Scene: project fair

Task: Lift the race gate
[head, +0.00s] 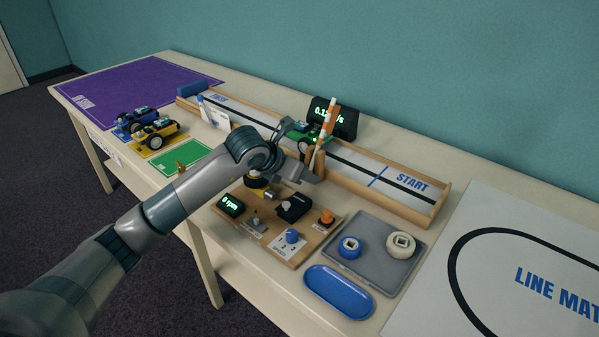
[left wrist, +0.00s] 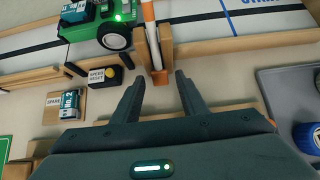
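The race gate is an orange-and-white striped bar (head: 331,122) on a wooden post (head: 319,160) at the near side of the track. In the head view the bar slants steeply upward; its exact angle is hard to tell. In the left wrist view the bar (left wrist: 151,32) shows just beyond my fingertips. My left gripper (head: 302,158) is close in front of the gate, partly hidden by its own wrist. In the left wrist view my left gripper (left wrist: 159,80) is open, with nothing between its fingers. My right gripper is not in view.
A green car (left wrist: 98,28) sits on the track (head: 360,172) left of the gate. A black speed display (head: 345,119) stands behind. A black-and-yellow speed reset button (left wrist: 106,77) is near my fingers. A control board (head: 265,238), grey tray (head: 375,268) and blue dish (head: 338,291) lie in front.

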